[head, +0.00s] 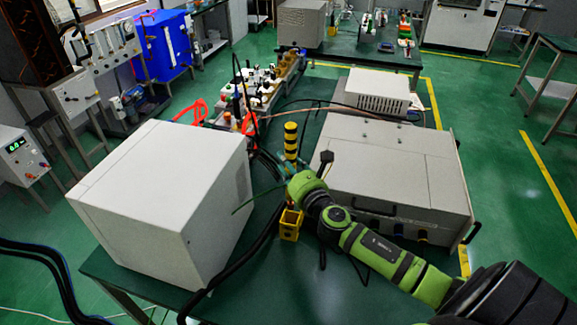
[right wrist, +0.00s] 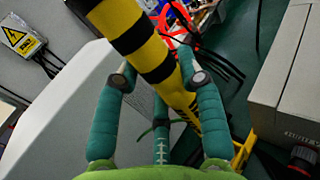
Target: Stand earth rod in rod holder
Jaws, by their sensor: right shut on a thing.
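The earth rod (head: 291,140), banded yellow and black, is close to upright in the head view. My right gripper (head: 287,170) is shut on it below its top. In the right wrist view the rod (right wrist: 152,57) runs between the fingers of my right gripper (right wrist: 160,78). The rod holder (head: 290,226) is a small yellow square socket on the green table, below my gripper. A yellow part of it shows at the rod's far end in the right wrist view (right wrist: 243,150). My gripper hides the rod's lower part in the head view; I cannot tell whether its end is inside the holder. My left gripper is out of view.
A large white box (head: 160,200) stands left of the holder. A grey cabinet with a handle (head: 395,175) stands to the right, with a smaller white unit (head: 378,91) behind it. Black cables (head: 250,245) run along the table (head: 255,285). Red-orange clips (head: 192,111) lie further back.

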